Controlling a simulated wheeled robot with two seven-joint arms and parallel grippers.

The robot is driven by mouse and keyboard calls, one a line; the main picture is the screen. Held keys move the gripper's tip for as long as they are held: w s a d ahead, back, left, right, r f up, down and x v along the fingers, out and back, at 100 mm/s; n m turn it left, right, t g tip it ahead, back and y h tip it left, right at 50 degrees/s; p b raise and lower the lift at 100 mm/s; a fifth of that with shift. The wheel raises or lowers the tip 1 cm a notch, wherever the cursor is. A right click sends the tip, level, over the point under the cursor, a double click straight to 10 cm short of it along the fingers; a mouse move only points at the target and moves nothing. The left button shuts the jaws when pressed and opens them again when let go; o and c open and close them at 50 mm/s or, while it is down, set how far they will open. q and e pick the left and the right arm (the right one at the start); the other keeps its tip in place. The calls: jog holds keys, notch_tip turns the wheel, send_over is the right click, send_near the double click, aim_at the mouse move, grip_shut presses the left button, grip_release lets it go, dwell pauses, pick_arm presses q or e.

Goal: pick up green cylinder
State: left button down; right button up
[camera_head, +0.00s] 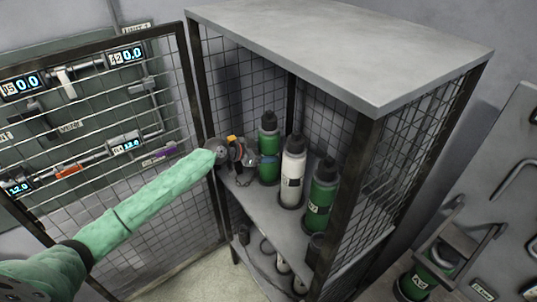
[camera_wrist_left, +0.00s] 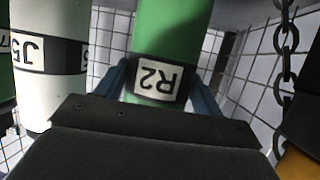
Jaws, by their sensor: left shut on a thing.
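A green cylinder (camera_head: 269,139) with a black cap stands upright at the left of the upper shelf in the mesh cabinet. In the left wrist view this green cylinder (camera_wrist_left: 172,35) carries a dark band with a label reading R2, seen upside down. My left gripper (camera_head: 262,160) reaches in from the left and is shut on it; the blue fingers (camera_wrist_left: 162,88) lie on both sides of its band. A second green cylinder (camera_head: 322,193) stands at the shelf's right front. My right gripper is not in view.
A white cylinder (camera_head: 292,167), labelled J5 in the left wrist view (camera_wrist_left: 50,50), stands close beside the held one. The mesh door (camera_head: 172,225) is open at left. A chain (camera_wrist_left: 286,60) hangs near the gripper. Another green cylinder (camera_head: 420,282) sits at lower right.

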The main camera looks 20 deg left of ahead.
pick_arm(q)
jog(key=shift+r, duration=0.3)
